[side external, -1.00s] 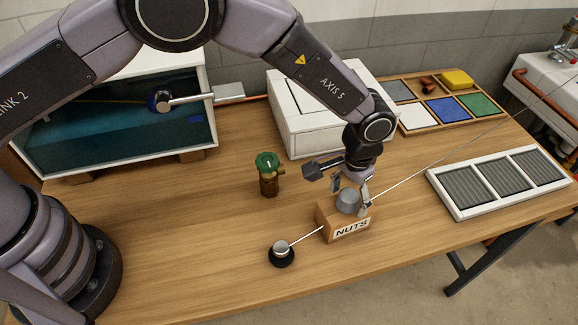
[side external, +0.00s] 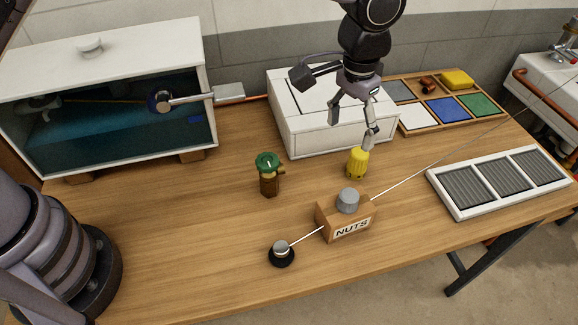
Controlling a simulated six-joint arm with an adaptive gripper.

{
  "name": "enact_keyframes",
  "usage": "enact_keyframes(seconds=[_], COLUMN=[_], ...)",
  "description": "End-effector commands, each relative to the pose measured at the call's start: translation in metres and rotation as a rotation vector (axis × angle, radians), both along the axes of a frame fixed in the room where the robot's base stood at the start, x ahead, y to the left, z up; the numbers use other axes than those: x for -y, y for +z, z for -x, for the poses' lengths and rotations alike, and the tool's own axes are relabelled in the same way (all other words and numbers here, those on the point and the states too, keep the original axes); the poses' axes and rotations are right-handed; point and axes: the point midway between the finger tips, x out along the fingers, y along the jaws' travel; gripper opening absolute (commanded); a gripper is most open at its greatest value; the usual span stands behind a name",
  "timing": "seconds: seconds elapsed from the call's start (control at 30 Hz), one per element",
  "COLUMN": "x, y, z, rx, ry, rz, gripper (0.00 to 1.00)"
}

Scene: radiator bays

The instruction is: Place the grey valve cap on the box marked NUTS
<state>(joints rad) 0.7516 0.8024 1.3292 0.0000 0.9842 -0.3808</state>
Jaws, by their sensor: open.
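The grey valve cap (side external: 348,200) sits on top of the wooden box marked NUTS (side external: 345,228), towards its back edge. It looks upright, and nothing holds it. My gripper (side external: 350,128) is open and empty. It hangs above and behind the box, clear of the cap, in front of the white case.
A yellow cap-like piece (side external: 357,163) stands behind the box, just under my gripper. A brass valve with a green top (side external: 268,174) stands to the left. A thin rod runs from a black round base (side external: 281,254) past the box. A white case (side external: 310,135) stands behind.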

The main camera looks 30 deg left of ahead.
Motion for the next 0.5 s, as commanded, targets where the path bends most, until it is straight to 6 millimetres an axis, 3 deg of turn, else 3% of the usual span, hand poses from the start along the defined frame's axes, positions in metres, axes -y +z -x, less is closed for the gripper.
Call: enact_keyframes(seconds=[0.03, 0.13, 0.23, 0.4, 0.5], x=[-0.022, -0.078, -0.142, -0.242, -0.289], y=[0.028, 0.083, 0.134, 0.192, 0.208], z=[-0.006, -0.008, 0.006, 0.059, 0.104], rx=[0.022, 0.067, 0.121, 0.222, 0.286], ry=[0.022, 0.068, 0.117, 0.198, 0.245], rz=[0.019, 0.05, 0.077, 0.105, 0.11], gripper=[0.66, 0.66, 0.66, 0.66, 0.66])
